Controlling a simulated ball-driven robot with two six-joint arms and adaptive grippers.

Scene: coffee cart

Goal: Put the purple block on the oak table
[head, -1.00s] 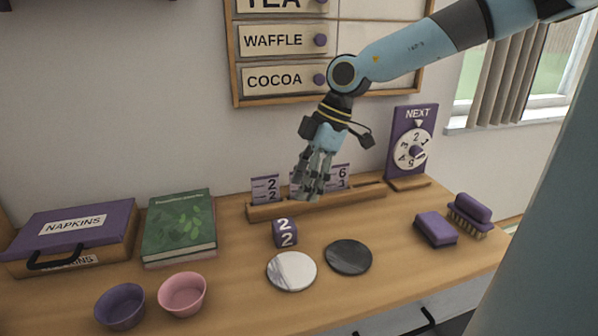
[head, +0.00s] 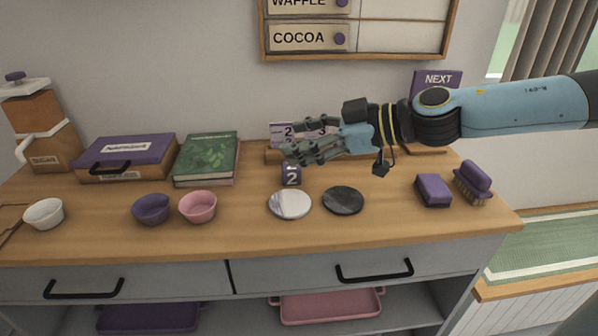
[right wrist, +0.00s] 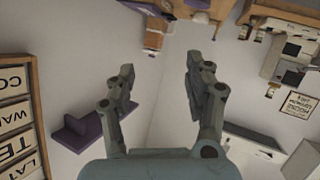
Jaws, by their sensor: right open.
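The purple block (head: 291,175), marked with a white 2, stands on the wooden counter top (head: 240,228), behind the white marble coaster. My right gripper (head: 294,140) is level above and behind the block, fingers pointing left, apart from it in the picture. It is open and empty; the right wrist view shows its spread fingers (right wrist: 157,75) with nothing between them. Part of the block's top is close to the lower finger in the picture. A wooden surface with a green top (head: 545,268) shows at the lower right; I cannot tell whether it is the oak table. My left gripper is out of view.
Marble (head: 289,204) and black (head: 343,201) coasters lie in front of the block. A pink bowl (head: 198,207), purple bowl (head: 151,209) and green book (head: 206,159) are left. A purple sponge (head: 433,191) and brush (head: 473,183) are right. The counter's front strip is clear.

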